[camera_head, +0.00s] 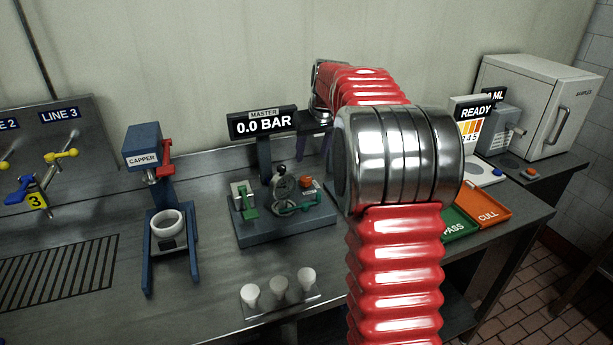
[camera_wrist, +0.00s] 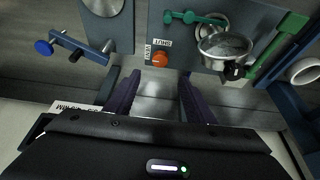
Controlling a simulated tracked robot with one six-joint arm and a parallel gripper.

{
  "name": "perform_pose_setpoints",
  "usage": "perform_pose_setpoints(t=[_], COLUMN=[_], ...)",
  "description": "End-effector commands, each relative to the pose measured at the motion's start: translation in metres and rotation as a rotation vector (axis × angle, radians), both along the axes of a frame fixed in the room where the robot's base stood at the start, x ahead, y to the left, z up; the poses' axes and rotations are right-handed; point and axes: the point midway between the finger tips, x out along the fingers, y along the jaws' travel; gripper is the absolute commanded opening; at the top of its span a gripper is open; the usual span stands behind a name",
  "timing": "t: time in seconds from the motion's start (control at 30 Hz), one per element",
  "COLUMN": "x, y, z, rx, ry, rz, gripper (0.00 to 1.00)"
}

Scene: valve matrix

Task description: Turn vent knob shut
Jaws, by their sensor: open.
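The vent knob is a small orange-red round knob (camera_wrist: 160,60) on a grey plate in the wrist view, beside a SHUT label and a second small label that reads sideways. Its turned position cannot be told. It also shows as an orange-red knob (camera_head: 306,182) at the right back of the bench fixture in the head view. My gripper (camera_wrist: 159,80) has two purple fingers spread apart and empty, with the knob just beyond and between the tips, apparently not touching.
The fixture also carries a round steel part (camera_wrist: 226,46) and green levers (camera_wrist: 265,55) right of the knob. A 0.0 BAR display (camera_head: 263,122) stands behind. The blue capper (camera_head: 146,150), white cups (camera_head: 278,290) and green and orange trays (camera_head: 478,202) stand around it.

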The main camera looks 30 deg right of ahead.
Motion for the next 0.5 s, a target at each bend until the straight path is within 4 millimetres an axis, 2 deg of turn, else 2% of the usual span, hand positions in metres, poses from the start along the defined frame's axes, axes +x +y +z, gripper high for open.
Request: perform_pose_setpoints(t=[0.5], x=[0.029], y=[-0.005], z=[-0.074], rx=[0.001], ry=[0.002], rz=[0.000], gripper=[0.49])
